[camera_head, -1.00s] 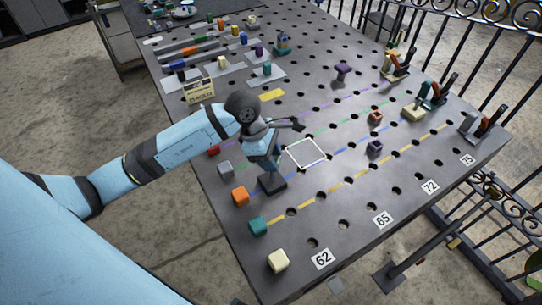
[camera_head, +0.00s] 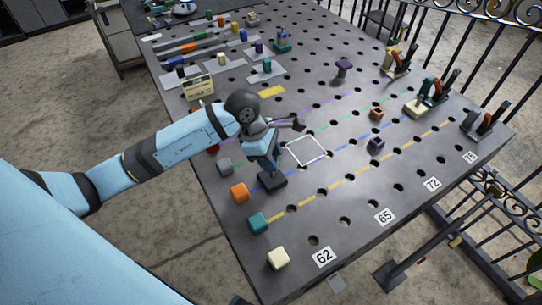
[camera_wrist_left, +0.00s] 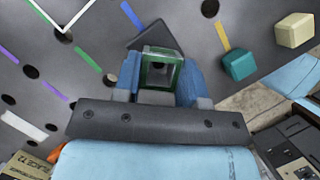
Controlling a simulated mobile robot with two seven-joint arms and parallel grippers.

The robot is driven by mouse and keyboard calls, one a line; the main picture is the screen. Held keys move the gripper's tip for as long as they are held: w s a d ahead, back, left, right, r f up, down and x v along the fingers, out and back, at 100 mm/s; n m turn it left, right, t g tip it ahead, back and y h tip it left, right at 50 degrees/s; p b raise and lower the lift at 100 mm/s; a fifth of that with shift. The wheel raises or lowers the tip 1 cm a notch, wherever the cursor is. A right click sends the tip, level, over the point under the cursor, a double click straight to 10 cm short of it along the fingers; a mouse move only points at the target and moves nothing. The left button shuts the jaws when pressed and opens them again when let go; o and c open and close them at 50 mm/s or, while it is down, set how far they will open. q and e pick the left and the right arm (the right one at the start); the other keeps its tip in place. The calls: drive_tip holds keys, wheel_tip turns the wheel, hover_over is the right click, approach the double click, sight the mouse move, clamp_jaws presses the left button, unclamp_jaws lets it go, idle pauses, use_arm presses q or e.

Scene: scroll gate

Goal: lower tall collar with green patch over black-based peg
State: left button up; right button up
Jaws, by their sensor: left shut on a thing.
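The tall collar (camera_wrist_left: 162,68) shows in the left wrist view as a square, hollow piece with a green rim. My left gripper (camera_wrist_left: 158,88) is shut on it, with a blue finger on each side. The black base (camera_head: 272,185) of the peg lies right under the gripper in the head view, and its dark corner (camera_wrist_left: 147,36) shows just beyond the collar in the wrist view. My left gripper (camera_head: 270,162) hides most of the collar and the peg in the head view. I cannot tell whether the collar is around the peg. My right gripper is not in view.
Orange (camera_head: 239,193), teal (camera_head: 258,223) and cream (camera_head: 278,258) blocks line the near left edge of the perforated table. A white square outline (camera_head: 307,151) lies right of the gripper. Small purple (camera_head: 376,144) and orange-brown (camera_head: 376,114) collars stand farther right. Toggle clamps line the right edge.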

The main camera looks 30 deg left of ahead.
use_arm(q)
drive_tip(key=shift+f+b, duration=0.8)
drive_tip(key=shift+f, duration=0.1)
drive_tip(key=o, duration=1.1)
drive_tip(key=b+v, duration=0.1)
drive_tip(key=v, duration=1.2)
drive_tip(key=shift+a+r, duration=0.1)
drive_tip(key=shift+r, duration=0.3)
